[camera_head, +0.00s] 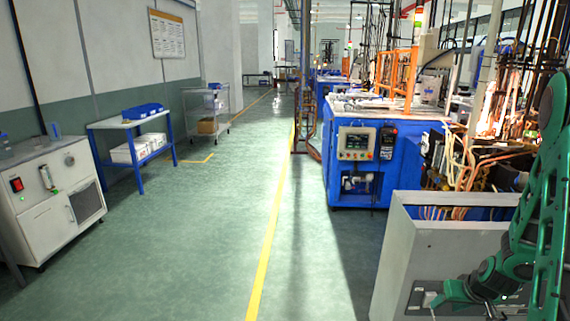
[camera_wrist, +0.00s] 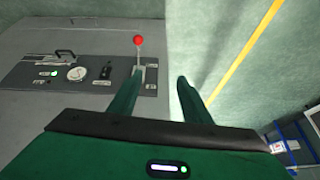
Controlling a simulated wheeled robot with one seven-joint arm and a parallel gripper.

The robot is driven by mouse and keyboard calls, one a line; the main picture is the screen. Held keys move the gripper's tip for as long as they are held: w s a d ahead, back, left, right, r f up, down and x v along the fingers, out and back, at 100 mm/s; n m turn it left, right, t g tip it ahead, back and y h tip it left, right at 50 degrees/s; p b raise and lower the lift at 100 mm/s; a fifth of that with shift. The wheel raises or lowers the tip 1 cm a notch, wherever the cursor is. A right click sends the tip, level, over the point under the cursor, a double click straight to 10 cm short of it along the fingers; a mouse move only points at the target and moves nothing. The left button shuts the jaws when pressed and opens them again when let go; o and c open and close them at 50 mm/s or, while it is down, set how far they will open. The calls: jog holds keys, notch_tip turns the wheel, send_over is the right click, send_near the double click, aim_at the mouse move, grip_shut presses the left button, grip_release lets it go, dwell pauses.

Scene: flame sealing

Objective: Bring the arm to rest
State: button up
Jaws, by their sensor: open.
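My green arm rises along the right edge of the head view, bent, with its lower part in front of a grey cabinet (camera_head: 432,245). My gripper (camera_wrist: 161,78) shows in the wrist view with its two green fingers apart and nothing between them. In the wrist view a grey control panel (camera_wrist: 92,72) on the cabinet carries a lever with a red ball knob (camera_wrist: 138,40), just beyond the left fingertip. Whether the left finger touches the lever I cannot tell.
A blue machine (camera_head: 362,158) with a screen stands behind the cabinet. A yellow floor line (camera_head: 268,240) runs along the aisle. A beige unit (camera_head: 55,195), a blue-legged table (camera_head: 125,124) and a cart (camera_head: 205,100) stand at left. The green floor between is clear.

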jog(key=s+a+r+m+g, duration=0.1)
jog(key=s+a+r, duration=0.2)
jog(key=s+r, duration=0.5)
jog(key=s+a+r+m+g, duration=0.1)
jog(key=s+a+r+g, duration=0.1)
jog(key=s+a+r, duration=0.2)
jog(key=s+a+r+m+g, duration=0.1)
jog(key=s+a+r, duration=0.3)
jog(key=s+r, duration=0.7)
jog(key=s+g, duration=0.1)
jog(key=s, duration=0.3)
jog(key=shift+r+m+y, duration=0.3)
jog(key=shift+m+y, duration=0.1)
jog(key=shift+w+f+g, duration=0.25)
jog(key=shift+w+g, duration=0.05)
jog(key=shift+w, duration=0.35)
